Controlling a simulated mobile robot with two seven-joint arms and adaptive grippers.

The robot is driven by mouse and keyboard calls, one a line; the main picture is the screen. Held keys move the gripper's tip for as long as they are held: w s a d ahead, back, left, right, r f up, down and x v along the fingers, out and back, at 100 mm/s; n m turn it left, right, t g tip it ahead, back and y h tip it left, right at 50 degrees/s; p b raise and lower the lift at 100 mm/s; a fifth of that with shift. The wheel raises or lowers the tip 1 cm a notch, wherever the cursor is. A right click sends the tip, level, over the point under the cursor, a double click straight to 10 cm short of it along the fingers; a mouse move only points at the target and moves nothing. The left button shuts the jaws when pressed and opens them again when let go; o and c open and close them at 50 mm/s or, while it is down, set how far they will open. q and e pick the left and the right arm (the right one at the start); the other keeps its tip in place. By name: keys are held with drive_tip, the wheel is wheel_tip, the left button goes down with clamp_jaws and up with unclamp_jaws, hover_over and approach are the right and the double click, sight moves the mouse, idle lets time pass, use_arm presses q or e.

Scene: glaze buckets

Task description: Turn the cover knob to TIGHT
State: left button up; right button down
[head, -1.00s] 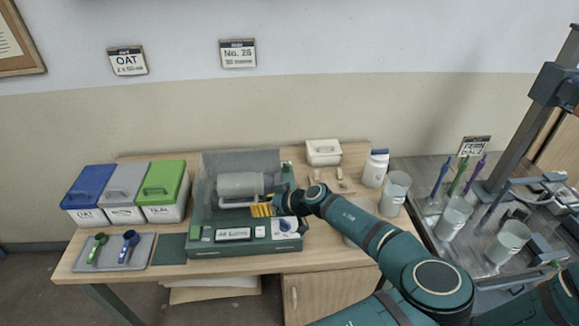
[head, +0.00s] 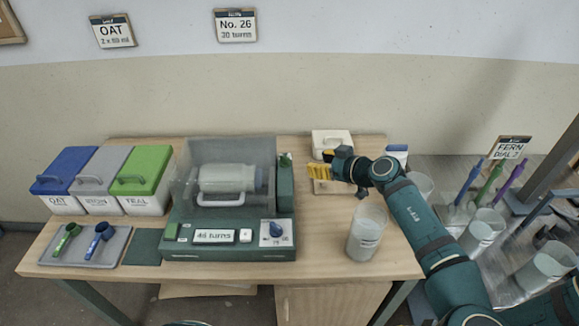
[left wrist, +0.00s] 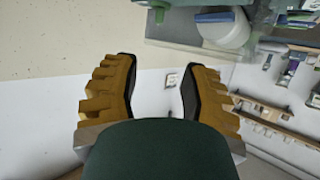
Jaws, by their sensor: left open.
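A green machine (head: 185,244) with a clear cover stands on the wooden table in the head view. A dark blue knob (head: 276,230) sits on a white plate at the right of its front panel; the marks there are too small to read. A white jar (head: 225,178) lies on its side behind the cover. My left gripper (head: 314,176) with yellow fingers is right of the machine, above the table and apart from the knob. In the left wrist view its fingers (left wrist: 157,92) are spread with nothing between them. My right gripper is not in view.
Several lidded bins (head: 100,200) and a tray with scoops (head: 70,256) are at the left. A clear cup (head: 367,238) stands on the table right of the machine. A white box (head: 332,140) is behind my gripper. A metal table (head: 455,180) with cups is at right.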

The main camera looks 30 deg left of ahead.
sight(289, 159)
use_arm(q)
drive_tip(key=x, duration=0.5)
drive_tip(key=f+x, duration=0.1)
drive_tip(key=x, duration=0.8)
drive_tip(key=shift+w+f+b, duration=0.2)
drive_tip(key=shift+f+b, duration=0.05)
drive_tip(key=shift+b, duration=0.1)
drive_tip(key=shift+d, duration=0.1)
clamp_jaws()
